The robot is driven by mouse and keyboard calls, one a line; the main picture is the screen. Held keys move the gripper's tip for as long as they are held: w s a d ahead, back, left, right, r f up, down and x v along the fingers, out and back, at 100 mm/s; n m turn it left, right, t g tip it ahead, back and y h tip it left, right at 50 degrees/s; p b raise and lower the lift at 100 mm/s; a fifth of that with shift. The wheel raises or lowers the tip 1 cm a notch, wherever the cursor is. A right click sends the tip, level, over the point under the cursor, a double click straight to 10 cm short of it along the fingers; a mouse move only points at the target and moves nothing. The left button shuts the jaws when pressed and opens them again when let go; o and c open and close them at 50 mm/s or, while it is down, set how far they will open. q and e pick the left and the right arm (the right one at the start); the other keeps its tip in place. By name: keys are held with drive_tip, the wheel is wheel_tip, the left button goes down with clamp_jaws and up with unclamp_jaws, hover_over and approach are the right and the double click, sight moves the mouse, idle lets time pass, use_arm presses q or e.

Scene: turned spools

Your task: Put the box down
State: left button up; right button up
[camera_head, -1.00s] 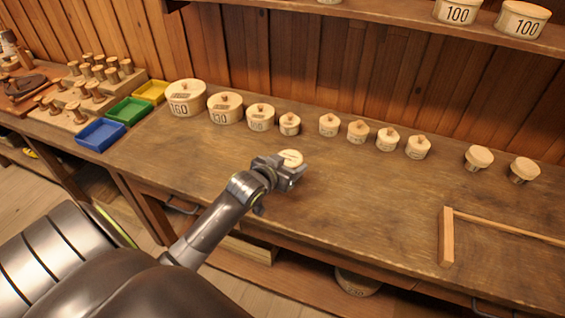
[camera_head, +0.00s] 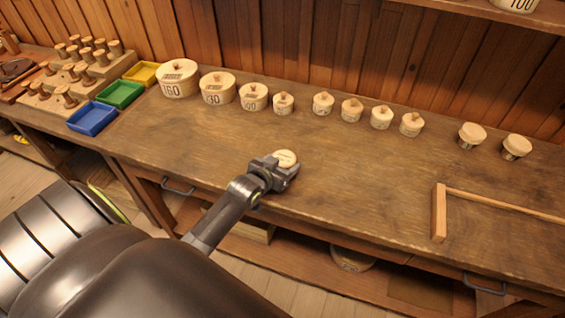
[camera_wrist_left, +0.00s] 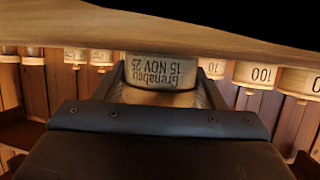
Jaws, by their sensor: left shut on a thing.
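My left gripper (camera_head: 284,168) is shut on a small round pale wooden box (camera_head: 286,158), whose pale top shows in the head view. It is over the middle front part of the workbench (camera_head: 350,175). In the left wrist view, the box (camera_wrist_left: 160,72) sits between the fingers, with dark lettering on its side upside down in the picture. I cannot tell whether its underside touches the bench. My right gripper is not in view.
A row of lidded round boxes (camera_head: 217,90) stands along the back of the bench. The bench around the held box is clear.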

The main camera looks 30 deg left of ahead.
use_arm(q)
drive_tip(key=o, duration=1)
drive_tip(key=shift+c, duration=0.2)
drive_tip(key=shift+r, duration=0.1)
drive_tip(key=v, duration=1.2)
drive_tip(key=shift+d+b, duration=0.1)
drive_tip(key=shift+b, duration=0.2)
